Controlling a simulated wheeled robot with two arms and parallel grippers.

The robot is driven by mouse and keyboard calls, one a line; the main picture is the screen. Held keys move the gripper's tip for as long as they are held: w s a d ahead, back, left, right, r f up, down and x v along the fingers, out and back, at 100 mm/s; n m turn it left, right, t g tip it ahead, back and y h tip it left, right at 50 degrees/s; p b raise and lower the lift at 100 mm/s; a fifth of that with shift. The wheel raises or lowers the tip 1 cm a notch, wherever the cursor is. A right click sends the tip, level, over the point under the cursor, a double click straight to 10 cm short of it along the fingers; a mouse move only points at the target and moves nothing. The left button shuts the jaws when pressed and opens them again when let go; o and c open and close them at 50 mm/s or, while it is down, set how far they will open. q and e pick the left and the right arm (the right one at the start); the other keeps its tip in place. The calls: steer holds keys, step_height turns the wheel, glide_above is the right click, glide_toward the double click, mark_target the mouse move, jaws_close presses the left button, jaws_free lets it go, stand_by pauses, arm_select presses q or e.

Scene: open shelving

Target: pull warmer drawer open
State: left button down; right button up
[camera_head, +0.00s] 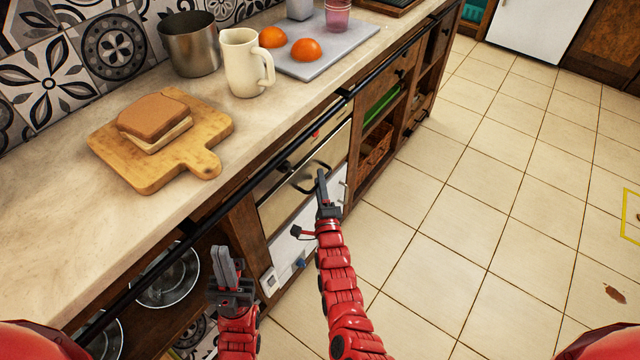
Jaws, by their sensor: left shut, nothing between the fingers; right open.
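The warmer drawer (283,204) is a steel front under the counter, below a steel panel, and it looks closed. Its dark bar handle (301,188) stands out from the front. My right gripper (321,178) is open, with its fingertips at the right end of the handle. I cannot tell whether the fingers are around the handle or only beside it. My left gripper (222,252) is shut and empty, lower and to the left, in front of the open shelf and apart from the drawer.
A black rail (217,205) runs along the counter edge above the drawer. The counter (50,215) holds a cutting board (185,160) with bread, a cream mug (240,65), a steel pot (190,45) and a grey tray (345,45) with oranges.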

jaws_close()
stand_by(1.4)
